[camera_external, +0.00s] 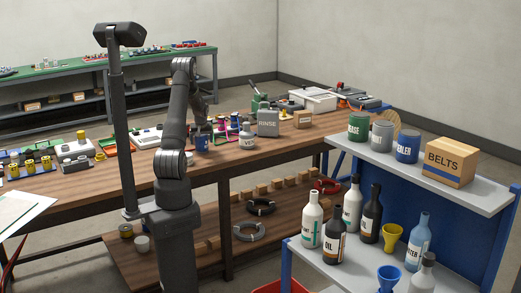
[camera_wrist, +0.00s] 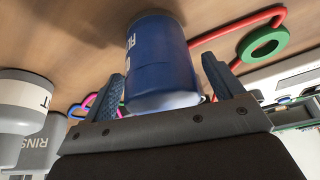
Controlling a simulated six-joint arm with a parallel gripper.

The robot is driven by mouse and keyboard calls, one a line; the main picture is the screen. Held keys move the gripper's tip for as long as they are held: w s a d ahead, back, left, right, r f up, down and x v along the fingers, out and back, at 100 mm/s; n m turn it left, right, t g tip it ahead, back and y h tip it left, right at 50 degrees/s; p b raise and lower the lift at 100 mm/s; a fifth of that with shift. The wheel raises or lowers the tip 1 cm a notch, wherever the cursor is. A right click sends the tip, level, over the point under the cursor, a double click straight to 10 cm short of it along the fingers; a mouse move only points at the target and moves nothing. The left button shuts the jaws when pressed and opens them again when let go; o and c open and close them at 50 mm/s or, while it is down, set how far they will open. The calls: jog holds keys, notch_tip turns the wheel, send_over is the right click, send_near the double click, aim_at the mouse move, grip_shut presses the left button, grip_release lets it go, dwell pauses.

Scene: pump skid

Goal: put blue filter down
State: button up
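The blue filter (camera_external: 202,142) is a dark blue cylinder with white lettering, standing upright on the wooden bench. In the wrist view, the blue filter (camera_wrist: 160,65) fills the space between the two fingers, with its far end at the wood and its pale end towards the palm. My gripper (camera_wrist: 165,80) has one finger on each side of it, close against its sides. In the outside view my gripper (camera_external: 203,122) points down over the filter, and the fingers are hard to make out there.
A white and grey jar (camera_external: 247,136) and a grey RINSE can (camera_external: 268,123) stand to the right of the filter. A green ring (camera_wrist: 264,44) with a red hose lies close by. Coloured small parts crowd the bench to the left.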

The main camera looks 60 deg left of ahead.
jog(key=v, duration=1.2)
jog(key=shift+r, duration=0.15)
jog(key=x, duration=1.2)
jog(key=shift+f, duration=0.25)
jog(key=shift+r, duration=1.25)
jog(key=shift+f, duration=0.1)
